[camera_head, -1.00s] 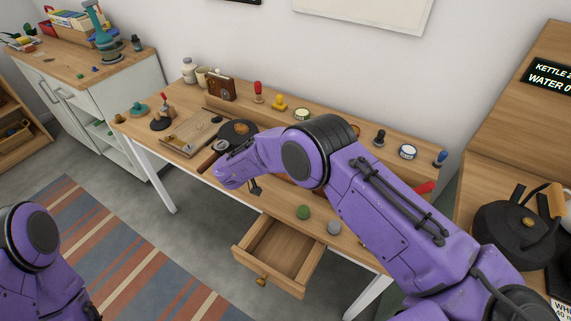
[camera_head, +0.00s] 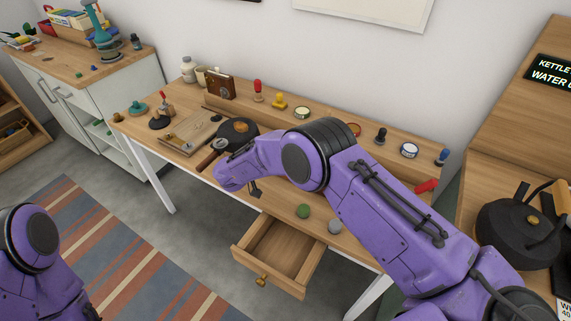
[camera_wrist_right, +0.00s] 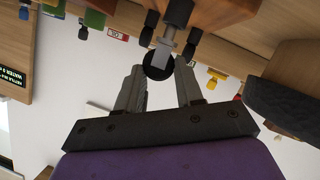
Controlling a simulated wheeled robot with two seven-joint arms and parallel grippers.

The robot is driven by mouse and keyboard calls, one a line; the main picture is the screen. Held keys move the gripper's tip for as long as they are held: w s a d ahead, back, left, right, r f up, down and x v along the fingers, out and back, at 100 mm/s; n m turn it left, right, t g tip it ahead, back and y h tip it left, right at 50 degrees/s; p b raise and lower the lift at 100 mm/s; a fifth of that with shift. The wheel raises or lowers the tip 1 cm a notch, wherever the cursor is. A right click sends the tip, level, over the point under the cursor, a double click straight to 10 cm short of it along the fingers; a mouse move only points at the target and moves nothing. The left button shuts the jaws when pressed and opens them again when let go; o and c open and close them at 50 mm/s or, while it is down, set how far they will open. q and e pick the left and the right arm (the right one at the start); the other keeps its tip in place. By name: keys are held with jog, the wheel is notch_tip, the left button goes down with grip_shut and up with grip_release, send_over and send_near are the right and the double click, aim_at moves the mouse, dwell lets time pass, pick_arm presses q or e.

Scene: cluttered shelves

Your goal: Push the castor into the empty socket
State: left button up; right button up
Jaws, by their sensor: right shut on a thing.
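In the right wrist view, my right gripper (camera_wrist_right: 158,88) is shut on the castor, with its fingers on either side of the black wheel (camera_wrist_right: 157,67). A grey metal part (camera_wrist_right: 164,44) extends from the wheel towards a dark rounded part beside a wooden block (camera_wrist_right: 222,10). I cannot tell whether the castor's stem is inside a socket; the socket opening is not visible. In the head view, my purple right arm hides the castor and most of the gripper. My left arm shows at the lower left, its gripper out of frame.
The wooden workbench (camera_head: 180,175) has an open, empty drawer (camera_head: 268,255) at its front. A dark round pan (camera_head: 238,129), a wooden tray (camera_head: 188,136) and several stamps stand on it. A green ball (camera_head: 303,211) and a grey ball (camera_head: 335,226) lie near the front edge. A black kettle (camera_head: 510,232) stands at right.

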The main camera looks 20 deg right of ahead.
jog(key=shift+f+b, duration=0.6)
jog(key=shift+f, duration=0.2)
grip_shut()
jog(key=o, duration=1.2)
grip_release()
jog(key=shift+a, duration=0.1)
jog(key=b+v, duration=0.2)
jog(key=v, duration=0.8)
jog(key=shift+a, duration=0.25)
